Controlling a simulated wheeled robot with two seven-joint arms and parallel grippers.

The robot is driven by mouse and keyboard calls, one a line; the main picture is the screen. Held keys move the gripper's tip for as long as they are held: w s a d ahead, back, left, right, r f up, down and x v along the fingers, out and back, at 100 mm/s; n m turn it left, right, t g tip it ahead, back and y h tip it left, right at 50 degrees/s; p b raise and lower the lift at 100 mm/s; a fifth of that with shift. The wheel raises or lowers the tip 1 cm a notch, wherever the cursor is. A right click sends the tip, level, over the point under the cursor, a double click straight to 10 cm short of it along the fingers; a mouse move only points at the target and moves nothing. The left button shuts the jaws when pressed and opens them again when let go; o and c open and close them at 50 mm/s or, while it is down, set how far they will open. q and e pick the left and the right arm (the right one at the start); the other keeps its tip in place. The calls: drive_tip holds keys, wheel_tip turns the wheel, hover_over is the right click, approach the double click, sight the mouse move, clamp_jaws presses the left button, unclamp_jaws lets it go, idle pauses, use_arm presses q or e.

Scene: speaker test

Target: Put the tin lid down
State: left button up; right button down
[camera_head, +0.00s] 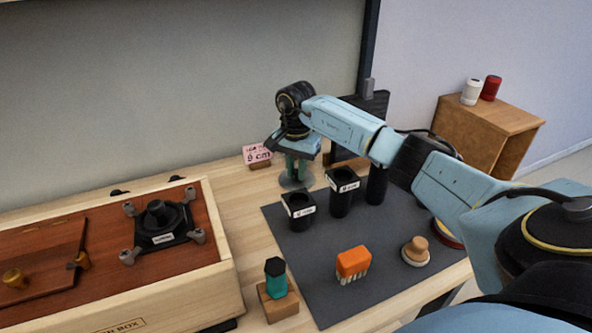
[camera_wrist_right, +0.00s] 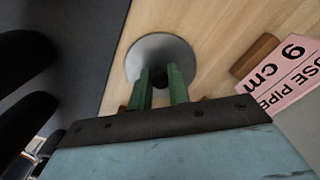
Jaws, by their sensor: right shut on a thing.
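The tin lid (camera_head: 297,184) is a round grey metal disc with a small dark knob. It lies flat at or just above the bare wood of the table, behind the black cups; I cannot tell whether it touches. My right gripper (camera_head: 296,170) points down over it, its green fingers shut on the knob. In the right wrist view the lid (camera_wrist_right: 146,46) shows beyond the green fingertips (camera_wrist_right: 160,76), with the knob between them. My left gripper is not in view.
A pink "9 cm" card (camera_head: 256,153) in a wooden block stands left of the lid. Black cups (camera_head: 299,213) stand on the dark mat (camera_head: 318,262), with an orange brush (camera_head: 353,262) in front. A wooden box (camera_head: 222,270) fills the left.

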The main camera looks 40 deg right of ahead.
sight(296, 171)
drive_tip(key=shift+f, duration=0.1)
drive_tip(key=c, duration=1.3)
unclamp_jaws()
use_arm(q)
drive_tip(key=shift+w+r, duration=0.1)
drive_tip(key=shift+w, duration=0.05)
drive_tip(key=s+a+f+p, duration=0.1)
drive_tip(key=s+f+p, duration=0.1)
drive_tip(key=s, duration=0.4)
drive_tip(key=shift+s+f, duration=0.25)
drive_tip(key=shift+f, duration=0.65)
use_arm(e)
wheel_tip(296, 171, up, 12)
drive_tip(key=shift+r, duration=0.15)
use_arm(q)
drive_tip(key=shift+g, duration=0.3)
